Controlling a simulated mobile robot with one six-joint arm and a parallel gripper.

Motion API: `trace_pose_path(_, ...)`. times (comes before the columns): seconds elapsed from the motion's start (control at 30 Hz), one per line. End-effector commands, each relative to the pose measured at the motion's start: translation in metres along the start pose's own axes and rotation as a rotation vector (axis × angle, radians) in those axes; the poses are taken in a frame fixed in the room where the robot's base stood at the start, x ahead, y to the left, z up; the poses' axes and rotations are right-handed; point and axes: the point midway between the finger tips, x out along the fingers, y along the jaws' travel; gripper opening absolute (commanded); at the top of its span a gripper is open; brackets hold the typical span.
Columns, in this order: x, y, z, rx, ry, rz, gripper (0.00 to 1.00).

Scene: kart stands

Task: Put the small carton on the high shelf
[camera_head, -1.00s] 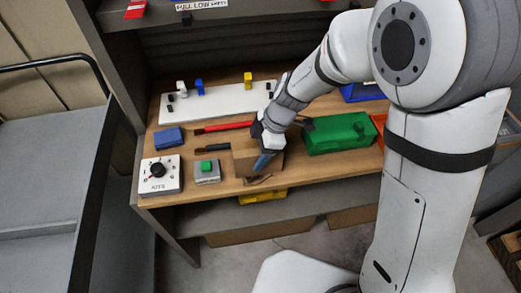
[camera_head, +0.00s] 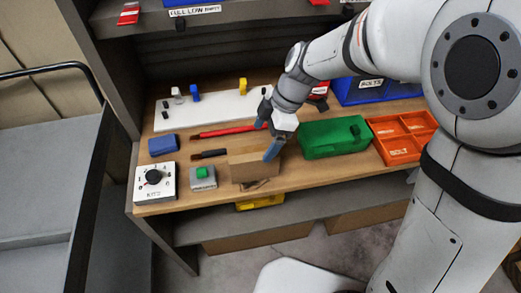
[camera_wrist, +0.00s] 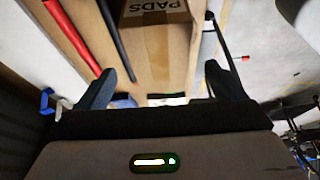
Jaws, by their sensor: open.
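The small brown carton (camera_head: 252,170) sits on the wooden worktop near its front edge. In the wrist view the carton (camera_wrist: 155,50) shows the word PADS and lies between and beyond the two fingers. My gripper (camera_head: 272,152) is open at the carton's right side in the head view, with a blue-grey finger in front of part of it. In the wrist view my gripper (camera_wrist: 160,82) has its dark fingers apart with nothing clamped. Whether a finger touches the carton cannot be told. The high shelf (camera_head: 125,24) crosses the top of the head view, its upper surface mostly cut off.
A green case (camera_head: 325,140) and orange tray (camera_head: 390,152) stand right of the carton. Red (camera_head: 225,132) and black-handled (camera_head: 210,154) tools lie behind it. A grey box with a green button (camera_head: 203,183) and a dial box (camera_head: 154,187) are left. A grey cart (camera_head: 40,180) stands far left.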

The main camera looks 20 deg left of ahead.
Motion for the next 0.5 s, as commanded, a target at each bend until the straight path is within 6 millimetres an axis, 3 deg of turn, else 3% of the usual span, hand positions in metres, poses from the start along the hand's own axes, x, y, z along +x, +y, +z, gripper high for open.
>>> trace_pose_path(0.2,-0.033,0.001,0.0,-0.001,0.0,0.003,0.9)
trace_pose_path(0.5,-0.042,0.0,-0.001,0.0,0.0,-0.001,0.9)
